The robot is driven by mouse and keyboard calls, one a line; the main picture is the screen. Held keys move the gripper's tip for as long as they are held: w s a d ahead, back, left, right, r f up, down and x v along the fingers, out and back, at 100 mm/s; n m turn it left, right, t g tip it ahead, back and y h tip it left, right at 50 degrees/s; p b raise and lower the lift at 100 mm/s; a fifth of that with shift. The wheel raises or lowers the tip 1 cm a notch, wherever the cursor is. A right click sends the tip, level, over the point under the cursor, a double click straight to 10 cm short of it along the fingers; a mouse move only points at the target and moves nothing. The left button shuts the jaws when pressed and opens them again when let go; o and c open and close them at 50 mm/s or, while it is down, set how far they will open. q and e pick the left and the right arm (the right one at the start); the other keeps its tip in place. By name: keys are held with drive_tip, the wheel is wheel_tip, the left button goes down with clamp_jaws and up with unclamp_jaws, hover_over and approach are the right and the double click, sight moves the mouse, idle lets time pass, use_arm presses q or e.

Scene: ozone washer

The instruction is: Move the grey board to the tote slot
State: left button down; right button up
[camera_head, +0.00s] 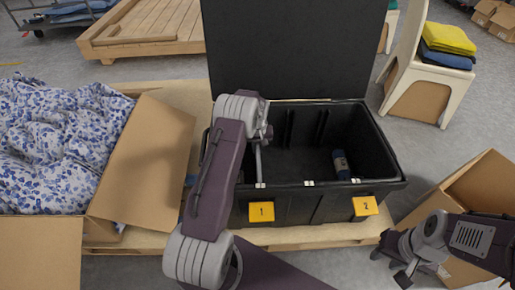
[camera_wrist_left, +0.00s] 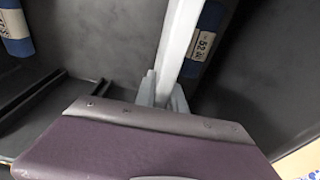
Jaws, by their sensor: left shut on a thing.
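The grey board (camera_wrist_left: 178,42) is a thin, pale strip seen edge-on in the left wrist view. My left gripper (camera_wrist_left: 163,90) is shut on it. In the head view the board (camera_head: 258,163) shows as a narrow upright strip inside the left part of the black tote (camera_head: 300,207). My left arm hides most of the board and the left gripper there. Whether the board sits in a slot cannot be told. The tote has pale clips along its front rim. My right gripper (camera_head: 392,263) is open and empty, outside the tote at the lower right.
A blue labelled roll (camera_head: 341,164) lies in the tote's right part. Yellow tags 1 (camera_head: 261,211) and 2 (camera_head: 365,206) are on its front. The lid (camera_head: 295,50) stands open behind. Cardboard boxes flank the tote, the left (camera_head: 145,160) holding patterned cloth (camera_head: 55,140).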

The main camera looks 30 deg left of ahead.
use_arm(q)
wheel_tip(320, 180, up, 30)
drive_tip(key=p, duration=2.5)
drive_tip(key=shift+f, duration=0.25)
drive_tip(key=w+d, duration=0.8)
drive_tip(key=d, duration=0.6)
drive_tip(key=shift+w+p, duration=0.3)
